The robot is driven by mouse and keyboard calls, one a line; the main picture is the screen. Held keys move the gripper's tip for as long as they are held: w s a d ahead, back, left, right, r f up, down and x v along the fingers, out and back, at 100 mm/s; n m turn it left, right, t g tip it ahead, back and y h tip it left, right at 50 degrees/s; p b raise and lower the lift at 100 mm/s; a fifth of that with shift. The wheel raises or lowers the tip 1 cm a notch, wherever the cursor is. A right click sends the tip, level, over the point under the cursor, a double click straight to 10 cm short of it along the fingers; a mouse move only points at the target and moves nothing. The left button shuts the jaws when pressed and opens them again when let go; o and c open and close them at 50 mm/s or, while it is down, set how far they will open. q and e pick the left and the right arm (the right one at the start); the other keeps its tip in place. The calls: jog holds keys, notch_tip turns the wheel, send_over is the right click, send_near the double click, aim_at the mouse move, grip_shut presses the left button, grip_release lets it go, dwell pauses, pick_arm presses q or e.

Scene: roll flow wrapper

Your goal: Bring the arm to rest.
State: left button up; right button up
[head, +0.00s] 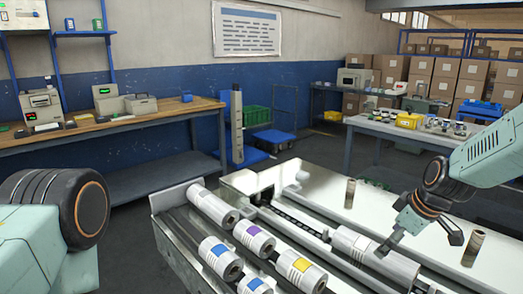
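My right gripper (421,241) hangs from the arm at the right, above the right part of the wrapper. Its dark fingers look spread apart, with nothing visible between them. The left arm shows only as a pale link and a dark round joint at the left edge; its gripper is out of view. The flow wrapper (262,181) is a shiny metal machine in front of me. White rolls with purple (254,238), blue (219,258) and yellow (300,271) labels lie on its near side. A long white roll (370,256) lies below the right gripper, apparently apart from it.
Brown cores stand at the wrapper's back (350,193) and right (473,248). A wooden bench (150,122) with devices runs along the left wall. A table (400,132) with small items stands behind, near stacked cartons (420,66). Open floor lies between bench and wrapper.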

jog(key=x, duration=0.7)
jog(key=shift+r, duration=0.15)
